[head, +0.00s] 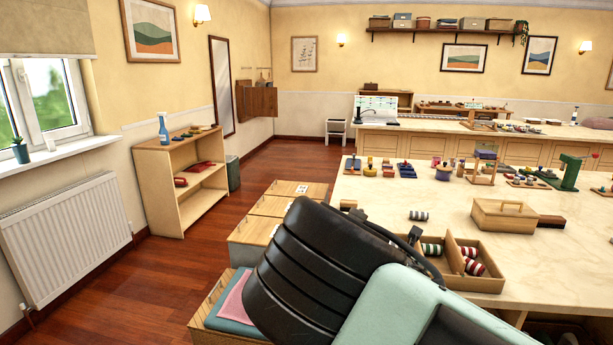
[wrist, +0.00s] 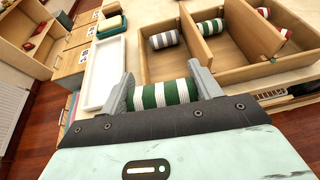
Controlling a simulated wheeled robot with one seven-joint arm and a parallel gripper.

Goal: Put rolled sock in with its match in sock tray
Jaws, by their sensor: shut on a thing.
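My gripper (wrist: 166,88) is shut on a rolled green-and-white striped sock (wrist: 162,95), just outside the near wall of the wooden sock tray (wrist: 228,74). The tray's left compartment holds a grey-and-white sock (wrist: 165,40). The middle one holds a green-and-white sock (wrist: 210,27), and the right one holds red-and-white socks (wrist: 287,33). In the head view, the tray (head: 490,283) stands at the counter's near edge, with the green-and-white sock (head: 432,249) and red-and-white socks (head: 474,267) visible. My arm hides its left part, my gripper and the held sock there.
A loose grey-and-white rolled sock (head: 419,215) lies on the counter (head: 370,205) beyond the tray. A lidded wooden box (head: 505,216) stands behind the tray. Several small objects stand farther back. A white rectangular tray (wrist: 103,73) is left of my gripper. Wooden-floor space lies left of the counter.

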